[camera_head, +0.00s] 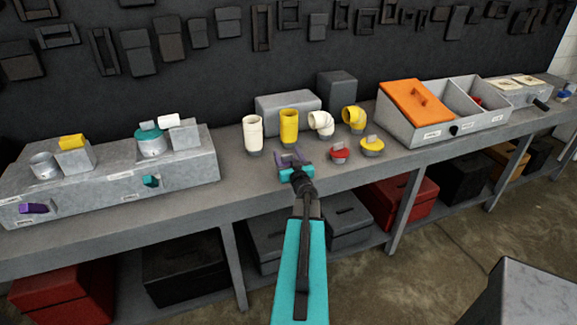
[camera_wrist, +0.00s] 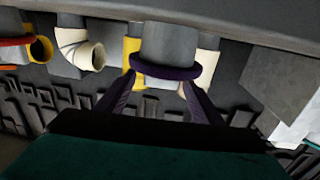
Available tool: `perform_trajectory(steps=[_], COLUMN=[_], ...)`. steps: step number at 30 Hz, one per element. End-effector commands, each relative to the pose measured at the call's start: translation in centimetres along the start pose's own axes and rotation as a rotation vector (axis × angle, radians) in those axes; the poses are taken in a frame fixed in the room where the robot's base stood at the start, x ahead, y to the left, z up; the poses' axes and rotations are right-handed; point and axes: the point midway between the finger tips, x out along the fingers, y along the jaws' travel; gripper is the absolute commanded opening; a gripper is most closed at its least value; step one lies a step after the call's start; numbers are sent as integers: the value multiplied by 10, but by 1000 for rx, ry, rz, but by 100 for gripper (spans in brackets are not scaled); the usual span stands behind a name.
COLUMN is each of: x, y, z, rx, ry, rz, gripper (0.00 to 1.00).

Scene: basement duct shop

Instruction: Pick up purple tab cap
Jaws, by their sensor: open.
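The purple tab cap shows in the wrist view as a dark purple rim (camera_wrist: 165,71) around a grey body (camera_wrist: 168,42). My gripper (camera_wrist: 162,84) is open, with one dark purple finger toward each side of that rim. I cannot tell whether the fingers touch it. In the head view my gripper (camera_head: 291,160) is low at the worktop, left of the red tab cap (camera_head: 339,154) and the yellow tab cap (camera_head: 372,147). There I cannot make out the purple cap apart from the purple fingers.
White and yellow pipe pieces (camera_head: 289,127) stand just behind my gripper on the bench (camera_head: 240,190). A grey bin with an orange lid (camera_head: 415,100) is at right. A grey box with a purple handle (camera_head: 33,208) is at left. Some bench front is clear.

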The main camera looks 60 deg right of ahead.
Motion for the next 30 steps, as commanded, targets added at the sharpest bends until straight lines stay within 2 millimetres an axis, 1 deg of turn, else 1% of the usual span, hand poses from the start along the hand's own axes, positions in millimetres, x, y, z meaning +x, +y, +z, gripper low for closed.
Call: perform_trajectory(steps=[15,16,17,21,24,30], x=[0,0,0,0,0,0], y=[-1,-1,-1,-1,-1,-1], z=[0,0,0,0,0,0], rx=[0,0,0,0,0,0], ry=[0,0,0,0,0,0], rz=[-1,-1,-1,-1,-1,-1], gripper=[61,59,54,31,16,15])
